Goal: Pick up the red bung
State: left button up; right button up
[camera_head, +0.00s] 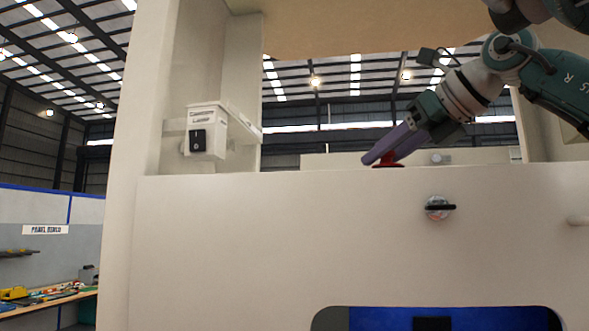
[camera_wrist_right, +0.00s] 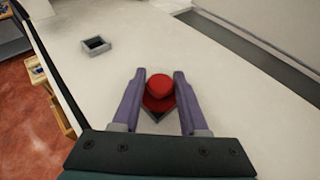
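The red bung (camera_wrist_right: 159,88) is in the right wrist view, between the two purple fingers of my right gripper (camera_wrist_right: 160,87). It has a round top and a wider base, and sits in a square holder (camera_wrist_right: 155,114) on the pale surface. The fingers stand on both sides of it; a gap shows at the left, and I cannot tell contact at the right. In the head view my right gripper (camera_head: 380,160) reaches down over the top edge of the cabinet, and a bit of the red bung (camera_head: 388,165) shows beside the fingers. My left gripper is not in view.
A second, empty square holder (camera_wrist_right: 96,46) stands on the pale surface. The cream cabinet (camera_head: 270,230) has a round black-handled latch (camera_head: 439,207) on its front and a white box (camera_head: 207,130) at the left. A bench (camera_head: 45,300) stands far left.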

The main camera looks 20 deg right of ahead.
grip_shut()
dwell(0.4)
jog(key=shift+r, duration=0.1)
notch_tip(320, 180, up, 10)
jog(key=p, duration=1)
